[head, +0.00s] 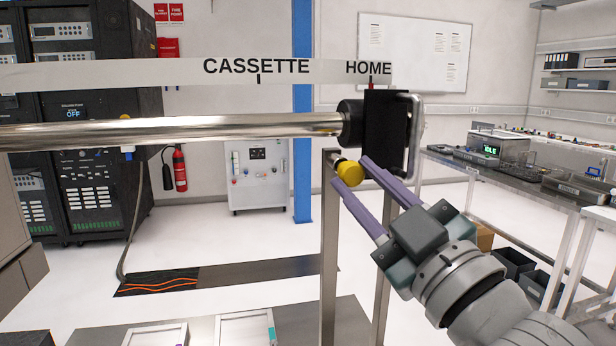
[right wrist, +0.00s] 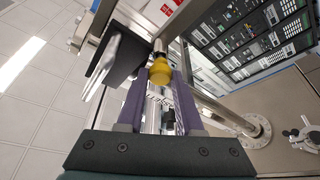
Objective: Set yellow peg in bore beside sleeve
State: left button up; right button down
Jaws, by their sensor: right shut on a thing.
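The yellow peg (head: 350,173) has a yellow knob and a short metal tip at its left end in the head view. My right gripper (head: 350,171) is shut on the knob, with the purple fingers on either side. In the right wrist view the knob (right wrist: 160,72) sits at the fingertips, with the tip pointing away from the gripper. The peg is just below a black sleeve-like collar (head: 350,122) on a chrome rod. I cannot tell whether its tip is in the bore, which does not show clearly. My left gripper is out of view.
A black block (head: 386,132) with a metal handle (head: 415,135) is close above my right fingers. The long chrome rod (head: 180,132) runs left below a scale strip marked CASSETTE and HOME (head: 260,70). A metal post (head: 330,250) stands beside the peg.

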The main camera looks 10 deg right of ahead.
jog(key=shift+s+p, duration=0.6)
jog(key=shift+s, duration=0.6)
jog(key=shift+w+b, duration=0.8)
jog(key=shift+w, duration=0.85)
dwell(1.7)
jog(key=shift+s, duration=0.2)
jog(key=shift+s+p, duration=1)
jog(key=shift+s, duration=0.45)
jog(key=shift+w+b, duration=0.45)
jog(key=shift+w, duration=0.5)
dwell(0.8)
